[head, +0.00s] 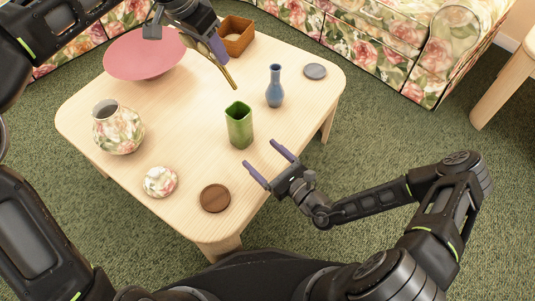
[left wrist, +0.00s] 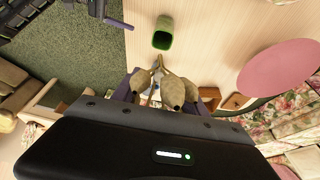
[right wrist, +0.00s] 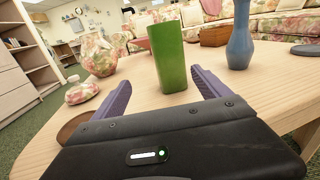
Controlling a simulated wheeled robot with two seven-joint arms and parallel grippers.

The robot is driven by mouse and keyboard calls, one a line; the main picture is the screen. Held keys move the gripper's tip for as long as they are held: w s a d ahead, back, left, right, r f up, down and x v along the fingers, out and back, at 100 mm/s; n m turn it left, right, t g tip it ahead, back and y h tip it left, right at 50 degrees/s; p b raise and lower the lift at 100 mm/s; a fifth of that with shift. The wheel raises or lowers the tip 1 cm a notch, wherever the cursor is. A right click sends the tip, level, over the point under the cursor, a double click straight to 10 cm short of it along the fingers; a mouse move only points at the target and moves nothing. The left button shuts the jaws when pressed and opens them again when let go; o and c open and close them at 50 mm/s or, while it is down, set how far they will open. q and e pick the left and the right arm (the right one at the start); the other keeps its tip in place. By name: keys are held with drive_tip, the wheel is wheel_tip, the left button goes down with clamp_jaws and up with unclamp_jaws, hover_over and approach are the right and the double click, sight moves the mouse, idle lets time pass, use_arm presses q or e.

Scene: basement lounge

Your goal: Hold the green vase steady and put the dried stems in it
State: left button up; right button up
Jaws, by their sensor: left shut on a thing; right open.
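The green vase (head: 239,125) stands upright on the table, its square mouth facing up. It also shows in the left wrist view (left wrist: 162,35) and the right wrist view (right wrist: 168,58). My left gripper (head: 218,48) is shut on the dried stems (head: 230,78), holding them above the table beyond the vase. Their thin ends point down toward the vase, apart from it. In the left wrist view their tan heads (left wrist: 172,90) partly hide the fingers. My right gripper (head: 259,157) is open and empty at the table's near edge, its fingers pointing at the vase without touching it.
A blue bottle vase (head: 275,87) and grey disc (head: 315,71) stand right of the green vase. A floral vase (head: 118,130), floral round box (head: 160,181) and brown coaster (head: 215,198) are at left and front. A pink bowl (head: 144,56) and brown box (head: 238,38) are behind.

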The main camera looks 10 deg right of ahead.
sight(247, 134)
drive_tip(key=shift+w+d+f+m+h, duration=0.1)
drive_tip(key=shift+w+d+m+h, duration=0.3)
drive_tip(key=shift+d+m, duration=0.15)
drive_tip(key=x, duration=1.2)
drive_tip(key=shift+d, duration=0.1)
drive_tip(key=shift+c, duration=0.4)
drive_tip(key=c, duration=1.7)
